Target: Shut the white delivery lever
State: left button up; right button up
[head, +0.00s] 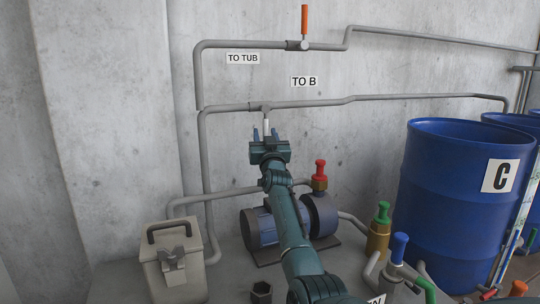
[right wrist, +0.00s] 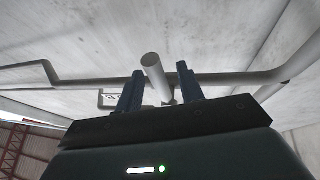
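The white delivery lever (head: 266,126) hangs down from a valve on the lower grey pipe, under the TO B sign (head: 304,81). My right gripper (head: 267,134) is raised in front of the wall, just below the pipe, with its blue fingers pointing up. In the right wrist view the white lever (right wrist: 155,70) shows as a round-ended rod between the two fingers. The fingers (right wrist: 160,84) are spread, with a visible gap on each side of the rod. Contact does not show. My left gripper is not in view.
An orange lever (head: 305,20) stands upright on the upper pipe by the TO TUB sign (head: 243,58). Below are a blue pump (head: 263,228), a red-topped valve (head: 320,170) and a beige box (head: 172,268). Blue drum C (head: 450,185) stands right, near green (head: 383,212) and blue (head: 399,247) knobs.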

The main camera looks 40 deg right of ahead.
jog(key=v, duration=1)
jog(key=shift+s, duration=0.2)
jog(key=shift+a, duration=0.1)
